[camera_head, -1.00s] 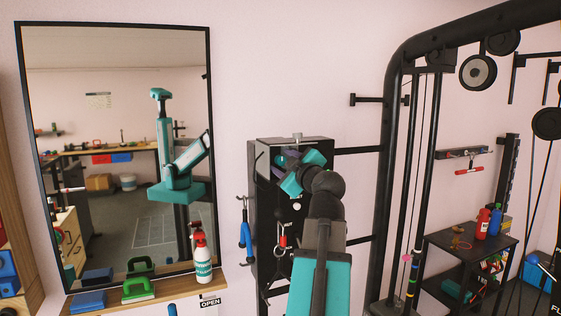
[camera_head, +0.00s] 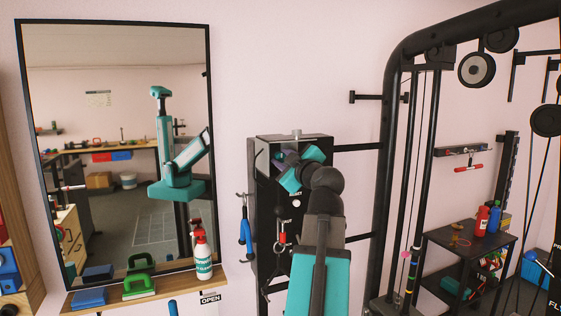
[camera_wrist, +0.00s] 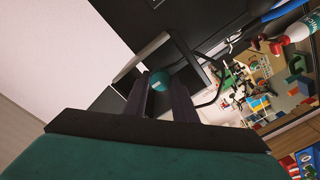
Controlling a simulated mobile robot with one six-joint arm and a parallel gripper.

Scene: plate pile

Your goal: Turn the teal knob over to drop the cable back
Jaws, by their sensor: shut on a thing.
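The teal knob (camera_wrist: 160,80) is a small round ball, seen in the wrist view at the dark face of a black box. My gripper (camera_wrist: 160,84) has its two dark fingers on either side of the knob, shut on it. In the head view my gripper (camera_head: 288,160) reaches the upper front of the black box (camera_head: 266,220), and my wrist hides the knob there. A red clip (camera_head: 281,239) hangs on the box's front below a white button. I cannot tell which line is the cable of the task.
A wall mirror (camera_head: 120,130) stands at the left above a wooden shelf (camera_head: 160,291) with a spray bottle (camera_head: 202,258), a green brush and a blue block. A black cable-machine frame (camera_head: 391,170) rises close on the right.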

